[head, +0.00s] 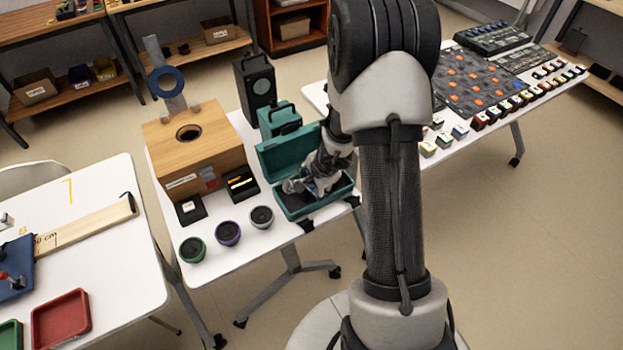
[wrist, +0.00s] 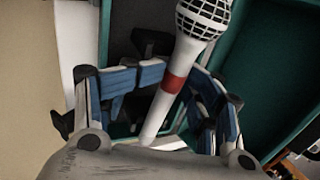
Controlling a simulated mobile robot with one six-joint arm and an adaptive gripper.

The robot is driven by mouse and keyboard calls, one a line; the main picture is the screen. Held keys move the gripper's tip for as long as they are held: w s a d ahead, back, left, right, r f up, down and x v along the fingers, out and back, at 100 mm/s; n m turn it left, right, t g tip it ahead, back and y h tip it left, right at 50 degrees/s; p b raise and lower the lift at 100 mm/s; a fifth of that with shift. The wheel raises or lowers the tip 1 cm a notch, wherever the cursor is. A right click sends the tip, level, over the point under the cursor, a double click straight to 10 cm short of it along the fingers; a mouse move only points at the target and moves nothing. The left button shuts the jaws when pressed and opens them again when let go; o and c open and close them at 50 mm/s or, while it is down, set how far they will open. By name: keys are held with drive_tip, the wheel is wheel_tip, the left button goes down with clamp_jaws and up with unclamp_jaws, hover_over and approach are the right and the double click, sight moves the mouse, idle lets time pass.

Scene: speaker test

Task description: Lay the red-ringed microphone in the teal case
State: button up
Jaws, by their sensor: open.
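The teal case (head: 283,154) stands open on the middle white table, its lid raised at the back. My gripper (head: 298,186) is low over the case's open tray, and my arm hides part of the case. In the wrist view my gripper (wrist: 165,92) is open, with its blue-padded fingers spread on both sides of the microphone (wrist: 176,80). The microphone has a white handle, a red ring and a silver mesh head. It slants between the fingers, head away from the palm, with the teal case (wrist: 262,65) around it. Whether it rests on the case floor, I cannot tell.
A wooden box (head: 195,150) with a round hole stands left of the case. Green (head: 193,250), purple (head: 228,233) and grey (head: 262,217) round speakers sit along the table's front. A smaller teal case (head: 279,119) and a black speaker (head: 256,82) stand behind.

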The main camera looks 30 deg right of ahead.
drive_tip(key=shift+s+f, duration=0.3)
drive_tip(key=shift+s, duration=0.15)
drive_tip(key=w+v, duration=0.1)
drive_tip(key=v, duration=1.1)
drive_tip(key=s+a+r+n+y, duration=0.1)
drive_tip(key=s+a+r+n, duration=0.4)
drive_tip(key=a+r+n, duration=0.5)
drive_tip(key=s+a+r+n, duration=0.2)
drive_tip(key=s+r+n, duration=0.1)
drive_tip(key=s, duration=0.5)
drive_tip(key=s+a+r+n+h, duration=0.1)
drive_tip(key=s+a+r+n, duration=0.1)
drive_tip(key=s+r+n, duration=0.2)
drive_tip(key=s+r, duration=0.2)
drive_tip(key=s, duration=0.1)
drive_tip(key=shift+s+a+r+n, duration=0.25)
drive_tip(key=shift+s+n, duration=0.05)
drive_tip(key=shift+s, duration=0.05)
drive_tip(key=shift+o, duration=0.3)
